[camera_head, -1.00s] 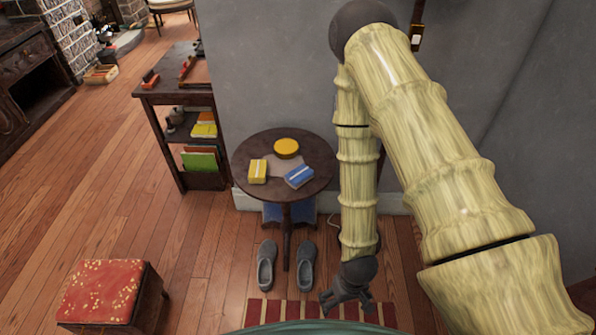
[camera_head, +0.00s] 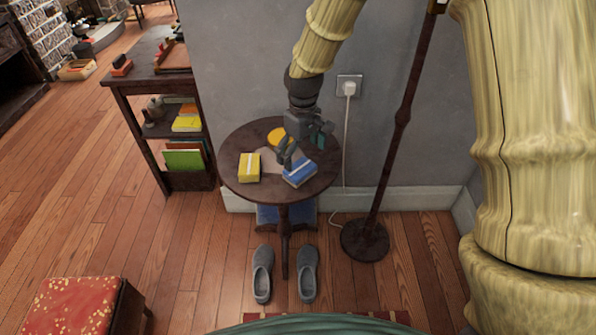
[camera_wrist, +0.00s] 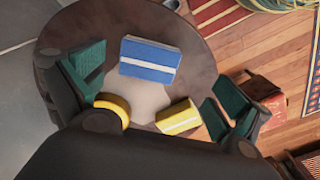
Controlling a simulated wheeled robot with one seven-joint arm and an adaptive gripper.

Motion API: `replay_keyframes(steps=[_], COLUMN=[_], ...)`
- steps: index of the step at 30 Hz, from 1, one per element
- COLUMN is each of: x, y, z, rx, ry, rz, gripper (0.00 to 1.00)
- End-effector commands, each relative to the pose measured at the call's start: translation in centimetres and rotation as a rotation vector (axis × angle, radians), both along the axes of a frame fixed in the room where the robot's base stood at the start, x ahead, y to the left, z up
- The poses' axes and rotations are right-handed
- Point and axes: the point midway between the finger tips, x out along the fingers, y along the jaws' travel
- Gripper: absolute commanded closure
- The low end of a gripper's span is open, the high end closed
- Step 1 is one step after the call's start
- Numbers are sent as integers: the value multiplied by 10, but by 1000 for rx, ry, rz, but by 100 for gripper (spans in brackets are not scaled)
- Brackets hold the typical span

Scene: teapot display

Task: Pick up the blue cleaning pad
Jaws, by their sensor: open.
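The blue cleaning pad (camera_head: 299,173) has a white stripe and lies on the right part of the round wooden table (camera_head: 240,190). It also shows whole in the wrist view (camera_wrist: 150,60). My gripper (camera_head: 300,155) is above the table, close over the pad in the head view, partly covering it. In the wrist view my gripper (camera_wrist: 155,95) has its two green-padded fingers wide apart with nothing between them in its grasp. The pad lies beyond the fingertips in that view. I cannot tell the exact height between them.
A yellow pad (camera_head: 249,167) and a round yellow thing (camera_head: 278,137) share the table. A lamp stand (camera_head: 385,180) rises to the right by the wall, with a plugged cord (camera_head: 347,130). A shelf (camera_head: 135,120) stands left. Grey shoes (camera_head: 262,275) lie on the floor below.

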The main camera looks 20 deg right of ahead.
Motion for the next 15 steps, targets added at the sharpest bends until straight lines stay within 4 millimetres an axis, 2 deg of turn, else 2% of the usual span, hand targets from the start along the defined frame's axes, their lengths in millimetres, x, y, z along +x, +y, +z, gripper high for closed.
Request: replay_keyframes(steps=[3, 7, 11, 15], x=[9, 11, 12, 11], y=[1, 0, 0, -1], z=[17, 23, 14, -6], rx=[-12, -20, -20, -20], ry=[-5, -2, -1, 1], rz=[21, 31, 33, 31], gripper=[0, 0, 0, 0])
